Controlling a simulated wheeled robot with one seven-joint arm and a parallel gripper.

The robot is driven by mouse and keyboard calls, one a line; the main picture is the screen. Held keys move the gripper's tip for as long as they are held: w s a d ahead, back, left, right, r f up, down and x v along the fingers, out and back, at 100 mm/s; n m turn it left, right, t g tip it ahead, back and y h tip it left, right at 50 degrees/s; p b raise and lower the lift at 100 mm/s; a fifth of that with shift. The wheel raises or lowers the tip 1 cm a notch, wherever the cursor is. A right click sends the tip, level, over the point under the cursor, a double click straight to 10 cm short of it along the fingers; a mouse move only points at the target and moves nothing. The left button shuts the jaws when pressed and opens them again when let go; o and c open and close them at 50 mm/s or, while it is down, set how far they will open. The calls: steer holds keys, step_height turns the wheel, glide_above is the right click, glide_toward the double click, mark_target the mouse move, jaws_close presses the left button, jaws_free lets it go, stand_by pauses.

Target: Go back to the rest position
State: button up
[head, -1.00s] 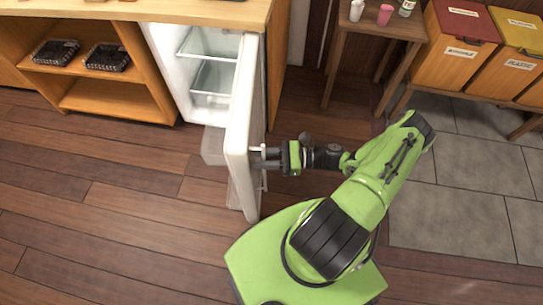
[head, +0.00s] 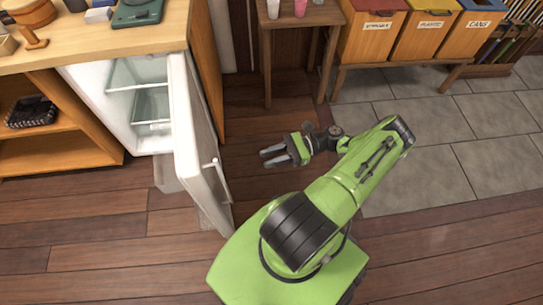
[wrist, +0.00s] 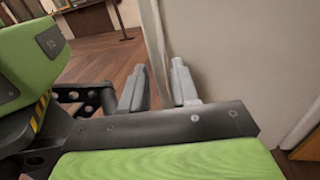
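My gripper (head: 273,156) is in the head view, to the right of the open fridge door and clear of its handle. Its two grey fingers are apart with nothing between them. In the wrist view, my gripper (wrist: 160,88) also shows its fingers apart and empty, with the door's edge behind them. The fridge door (head: 200,140) stands swung open toward me, with a light handle (head: 212,164) on its right face. The fridge (head: 125,110) shows glass shelves inside.
A wooden counter (head: 120,38) runs above the fridge. A small side table (head: 300,14) holds cups. Sorting bins (head: 430,38) stand at the back right. Wooden floor (head: 100,215) is free at the left, and grey tiles (head: 420,185) are free at the right.

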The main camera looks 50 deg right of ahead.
stand_by(0.4)
steer(key=w+a+r+n+g+h, duration=0.2)
steer(key=a+r+n+g+h, duration=0.4)
steer(key=r, duration=0.3)
steer(key=w+a+r+n+g+h, duration=0.25)
steer(key=r+n+g+h, duration=0.2)
steer(key=r+n, duration=0.45)
steer(key=s+a+r+n+t+h, duration=0.5)
steer(key=s+a+r+n+t, duration=0.35)
steer(key=s+r, duration=0.35)
step_height(320, 180, up, 14)
steer(key=w+p, duration=0.1)
steer(key=p, duration=1.2)
steer(key=shift+w+f+g, duration=0.15)
steer(key=shift+w+g, duration=0.2)
steer(key=shift+g, duration=0.05)
steer(key=shift+d, duration=0.1)
